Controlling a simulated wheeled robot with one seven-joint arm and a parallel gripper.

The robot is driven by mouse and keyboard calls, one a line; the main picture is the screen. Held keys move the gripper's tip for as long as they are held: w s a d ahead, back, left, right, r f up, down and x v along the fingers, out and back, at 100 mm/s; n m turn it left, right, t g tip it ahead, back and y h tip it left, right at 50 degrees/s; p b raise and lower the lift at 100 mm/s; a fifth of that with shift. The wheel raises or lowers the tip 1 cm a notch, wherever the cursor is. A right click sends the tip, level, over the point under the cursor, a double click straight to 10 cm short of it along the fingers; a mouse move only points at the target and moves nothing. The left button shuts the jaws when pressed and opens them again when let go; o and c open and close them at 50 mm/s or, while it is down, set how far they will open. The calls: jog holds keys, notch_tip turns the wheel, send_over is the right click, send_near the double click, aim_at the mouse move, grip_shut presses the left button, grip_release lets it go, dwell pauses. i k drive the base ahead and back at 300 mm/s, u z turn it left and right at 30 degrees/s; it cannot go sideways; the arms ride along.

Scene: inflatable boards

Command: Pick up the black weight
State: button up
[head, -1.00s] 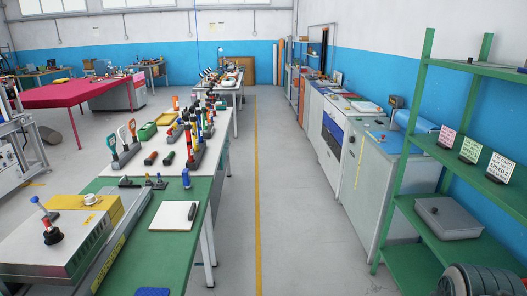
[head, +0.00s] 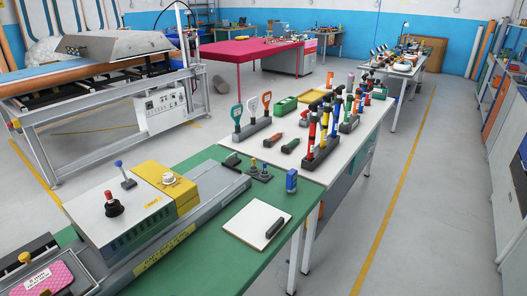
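I cannot tell for sure which thing is the black weight. A small black bar-like object (head: 275,228) lies on a white sheet or pad (head: 252,232) on the green table (head: 225,265). Further back on the same table, small dark pieces with knobs (head: 261,172) stand beside a dark block (head: 232,160). A blue upright object (head: 291,181) stands to the right of them, near the table's edge. My gripper is not in view.
A grey machine with a yellow block (head: 168,190) fills the green table's left part. A white table (head: 330,180) behind holds tool racks and several hand tools. The floor right of the tables (head: 420,230) is clear, with a yellow line. A large machine stands at left.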

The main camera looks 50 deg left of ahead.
aim_at(234, 161)
jog(key=u, duration=0.25)
jog(key=i, duration=1.6)
jog(key=u, duration=1.05)
jog(key=i, duration=1.15)
jog(key=u, duration=1.6)
jog(key=i, duration=0.65)
jog(key=u, duration=0.5)
